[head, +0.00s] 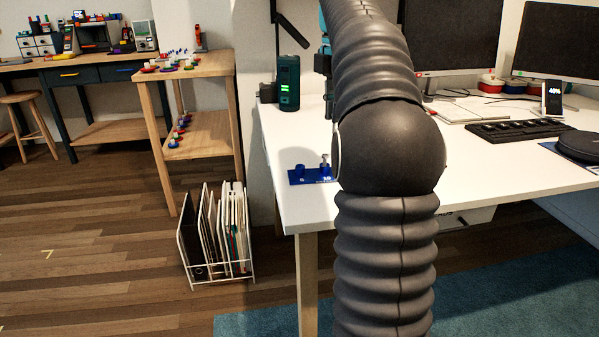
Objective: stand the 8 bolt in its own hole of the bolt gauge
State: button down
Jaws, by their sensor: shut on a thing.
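The blue bolt gauge (310,177) lies near the left edge of the white desk, partly hidden by my arm at its right end. It has raised round blue sockets and pale marks too small to read surely. The left socket (299,170) looks empty. A grey bolt (325,162) stands upright at the socket to its right. My gripper (328,108) is above and behind the gauge, largely hidden by my arm; only a dark strip of it shows. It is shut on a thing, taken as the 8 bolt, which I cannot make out.
A dark green cylinder (287,83) with a lit display stands on the desk behind the gauge. A keyboard (518,130), monitors (452,37) and a phone (552,98) are to the right. A file rack (218,235) stands on the floor. The desk's left front corner is clear.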

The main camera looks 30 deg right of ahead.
jog(key=d, duration=0.4)
jog(key=b, duration=0.1)
send_near(300, 173)
jog(key=shift+w+d+f+m, duration=0.3)
jog(key=shift+w+d+f, duration=0.1)
jog(key=shift+w, duration=0.1)
jog(key=shift+a+f, duration=0.1)
jog(key=shift+f, duration=0.1)
jog(key=shift+f+b, duration=0.65)
jog(key=shift+f, duration=1.2)
jog(key=shift+f, duration=0.2)
jog(key=c, duration=1.2)
grip_release()
jog(key=shift+r, duration=0.1)
